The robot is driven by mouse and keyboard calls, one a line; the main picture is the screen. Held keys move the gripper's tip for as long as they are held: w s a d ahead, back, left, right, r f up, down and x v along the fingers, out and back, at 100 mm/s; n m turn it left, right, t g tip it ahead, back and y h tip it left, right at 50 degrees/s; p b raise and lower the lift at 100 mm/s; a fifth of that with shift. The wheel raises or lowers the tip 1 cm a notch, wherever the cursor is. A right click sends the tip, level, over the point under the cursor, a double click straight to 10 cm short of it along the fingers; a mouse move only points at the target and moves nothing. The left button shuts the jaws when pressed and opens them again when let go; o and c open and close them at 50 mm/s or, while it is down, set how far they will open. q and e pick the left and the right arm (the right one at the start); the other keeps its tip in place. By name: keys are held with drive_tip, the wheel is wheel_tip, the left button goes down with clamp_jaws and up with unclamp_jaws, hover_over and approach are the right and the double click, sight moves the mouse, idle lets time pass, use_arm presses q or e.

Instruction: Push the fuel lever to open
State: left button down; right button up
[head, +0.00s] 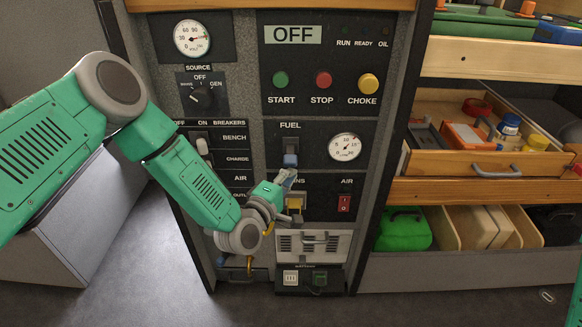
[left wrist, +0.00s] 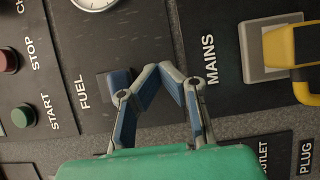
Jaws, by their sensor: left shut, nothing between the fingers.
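The fuel lever (head: 290,160) is a small blue-tipped lever at the bottom of its dark slot, under the FUEL label on the panel. In the left wrist view the lever (left wrist: 118,80) shows beside my left gripper, partly hidden by a finger. My left gripper (head: 288,176) is shut and empty, just below the lever in the head view. Its fingertips (left wrist: 163,71) also show in the left wrist view, between the FUEL and MAINS labels. I cannot tell whether they touch the lever. My right gripper is not in view.
The yellow mains handle (head: 295,203) is just below my left gripper. A round gauge (head: 345,148) and a red air switch (head: 344,203) are to the right. The start (head: 280,80), stop (head: 323,80) and choke (head: 368,83) buttons are above. An open drawer (head: 485,163) juts out at right.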

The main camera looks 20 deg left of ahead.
use_arm(q)
drive_tip(key=shift+r, duration=0.15)
drive_tip(key=shift+w+a+r+p, duration=0.1)
drive_tip(key=shift+w+r+p, duration=0.1)
drive_tip(key=shift+r+p, duration=1.2)
drive_tip(key=shift+s+b, duration=0.15)
drive_tip(key=shift+b, duration=0.15)
drive_tip(key=shift+s+d, duration=0.6)
drive_tip(key=shift+s, duration=1.1)
drive_tip(key=p, duration=0.3)
approach(289, 167)
drive_tip(key=shift+w+d+f, duration=0.25)
drive_tip(key=shift+w+d, duration=0.65)
drive_tip(key=shift+d, duration=0.2)
